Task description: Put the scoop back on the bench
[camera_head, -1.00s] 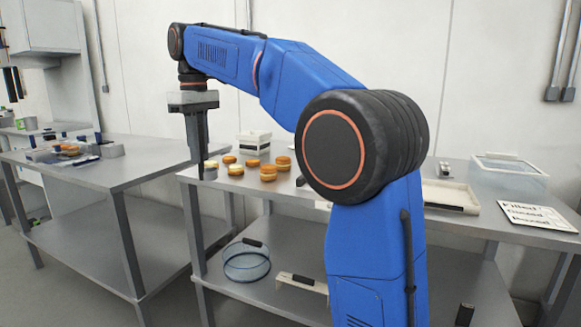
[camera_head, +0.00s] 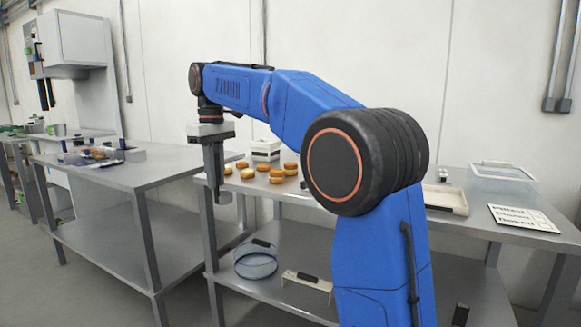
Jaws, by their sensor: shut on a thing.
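My gripper (camera_head: 215,188) points straight down at the left front corner of the near bench (camera_head: 478,225). It is shut on a small grey thing (camera_head: 225,198), which looks like the scoop, though it is too small and partly covered by the fingers to be sure. The grey thing hangs at the fingertips and overlaps the bench's front edge in the picture. I cannot tell whether it is over the top or out in front. Several golden filled rounds (camera_head: 277,176) stand on the bench just right of the gripper.
A white box (camera_head: 265,146) stands behind the rounds. A pale tray (camera_head: 447,199), a clear-lidded bin (camera_head: 503,171) and a lettered sign (camera_head: 523,218) are to the right. A second bench (camera_head: 130,176) stands left across a gap.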

